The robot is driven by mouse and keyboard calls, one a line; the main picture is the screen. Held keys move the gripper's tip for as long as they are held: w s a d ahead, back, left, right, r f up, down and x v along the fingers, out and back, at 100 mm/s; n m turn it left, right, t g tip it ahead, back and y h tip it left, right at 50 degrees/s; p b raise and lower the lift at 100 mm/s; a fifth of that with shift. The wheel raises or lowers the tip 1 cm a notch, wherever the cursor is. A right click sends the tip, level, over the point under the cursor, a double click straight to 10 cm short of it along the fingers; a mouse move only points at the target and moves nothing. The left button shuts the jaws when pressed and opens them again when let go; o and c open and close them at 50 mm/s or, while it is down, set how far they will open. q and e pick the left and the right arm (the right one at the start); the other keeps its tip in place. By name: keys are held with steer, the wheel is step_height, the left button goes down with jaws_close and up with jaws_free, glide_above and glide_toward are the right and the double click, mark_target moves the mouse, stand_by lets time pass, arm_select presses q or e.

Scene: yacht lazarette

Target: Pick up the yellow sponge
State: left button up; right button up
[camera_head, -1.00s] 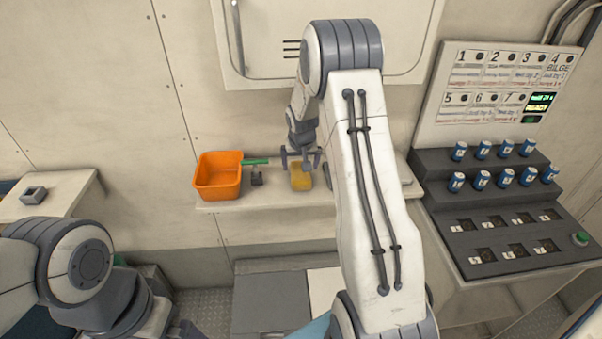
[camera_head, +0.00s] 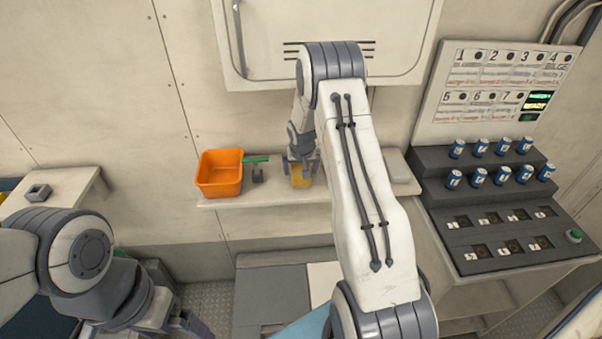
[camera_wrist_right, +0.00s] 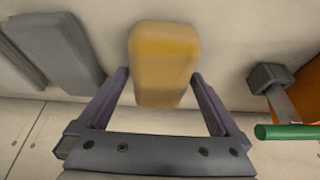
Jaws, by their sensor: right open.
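The yellow sponge (camera_head: 302,181) stands on the shelf along the wall, partly hidden by my right gripper in the head view. In the right wrist view the sponge (camera_wrist_right: 163,62) shows in front of the opening between the two fingers. My right gripper (camera_head: 300,166) is open, its fingers (camera_wrist_right: 160,85) spread to either side of the sponge's near end with gaps on both sides. My left gripper (camera_head: 190,325) is low at the bottom left of the head view, far from the sponge, and its jaws are not clear.
An orange bin (camera_head: 220,184) stands left of the sponge on the shelf (camera_head: 235,202). A green-handled tool (camera_head: 256,159) lies between them by a small grey block (camera_head: 257,176). A grey block (camera_wrist_right: 60,50) lies on the sponge's other side. Blue cans stand on a stepped rack (camera_head: 432,165) at right.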

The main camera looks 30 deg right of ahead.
mark_target(302, 167)
steer(key=shift+f+b, duration=0.25)
steer(key=shift+b, duration=0.05)
stand_by(0.4)
steer(key=c, duration=1.2)
steer(key=shift+o, duration=0.2)
steer(key=shift+r+p, duration=0.4)
steer(key=shift+p, duration=0.15)
step_height(302, 167, up, 4)
steer(key=shift+s+d+b, duration=0.15)
steer(key=shift+b, duration=1.1)
steer(key=s+d+r+b, duration=0.3)
steer(key=s+d+r, duration=0.3)
steer(key=s, duration=0.3)
steer(key=shift+s+r, duration=0.2)
steer(key=shift+r, duration=0.2)
steer(key=shift+d, duration=0.1)
